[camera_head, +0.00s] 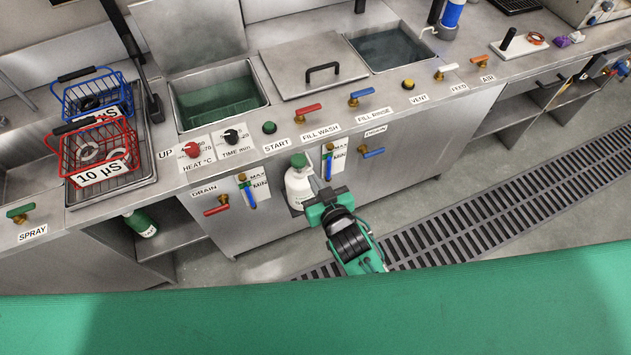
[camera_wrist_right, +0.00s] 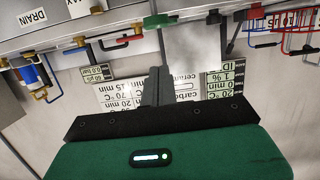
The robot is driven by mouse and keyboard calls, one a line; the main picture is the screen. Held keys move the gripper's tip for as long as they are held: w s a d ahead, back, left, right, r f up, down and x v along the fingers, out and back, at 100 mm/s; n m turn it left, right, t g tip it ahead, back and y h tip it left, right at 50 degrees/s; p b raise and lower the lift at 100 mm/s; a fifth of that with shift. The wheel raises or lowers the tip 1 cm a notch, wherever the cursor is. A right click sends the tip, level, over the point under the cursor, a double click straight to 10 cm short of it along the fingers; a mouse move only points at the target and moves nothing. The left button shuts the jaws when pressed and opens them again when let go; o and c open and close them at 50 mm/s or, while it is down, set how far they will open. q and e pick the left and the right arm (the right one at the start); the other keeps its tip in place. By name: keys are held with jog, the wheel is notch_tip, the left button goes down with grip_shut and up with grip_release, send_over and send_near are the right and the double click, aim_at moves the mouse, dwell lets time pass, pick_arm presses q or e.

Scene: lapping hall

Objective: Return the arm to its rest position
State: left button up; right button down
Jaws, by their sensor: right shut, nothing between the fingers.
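My right arm (camera_head: 352,245), green and black, reaches forward from below toward the front of the steel wash bench. My right gripper (camera_head: 322,207) is at its far end, in front of the cabinet panel. In the right wrist view the dark fingers of the gripper (camera_wrist_right: 158,85) are together with nothing between them. Printed cards partly hidden behind the fingers and palm show past them. The fingertips are hard to make out in the head view. My left gripper is not in view.
A white bottle (camera_head: 299,186) with a green cap is close beside the gripper. Red (camera_head: 216,206) and blue (camera_head: 371,152) drain valves stick out of the bench front. Red (camera_head: 97,152) and blue (camera_head: 94,97) baskets are at the left. A floor grate (camera_head: 470,215) and open floor lie right.

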dwell(0.5)
jog(key=s+d+f+g+h, duration=0.1)
jog(key=s+d+f+g, duration=0.2)
jog(key=f, duration=0.7)
jog(key=s+d+f+g, duration=0.15)
jog(key=s+f, duration=0.35)
jog(key=f, duration=0.5)
jog(key=s+d+f+g+h, duration=0.1)
jog(key=s+d+f+g, duration=0.2)
jog(key=f, duration=0.7)
jog(key=s+d+f+g+h, duration=0.1)
jog(key=s+d+f, duration=0.4)
jog(key=s, duration=0.5)
jog(key=s+d+f+g, duration=0.3)
jog(key=s+f, duration=0.4)
jog(key=s, duration=0.3)
jog(key=s+d+f+m+g+h, duration=0.1)
jog(key=s+d+f+g, duration=0.1)
jog(key=s+d+f, duration=0.4)
jog(key=s, duration=0.4)
jog(key=shift+s+d+f+h, duration=0.3)
jog(key=shift+d, duration=0.05)
jog(key=shift+w, duration=0.1)
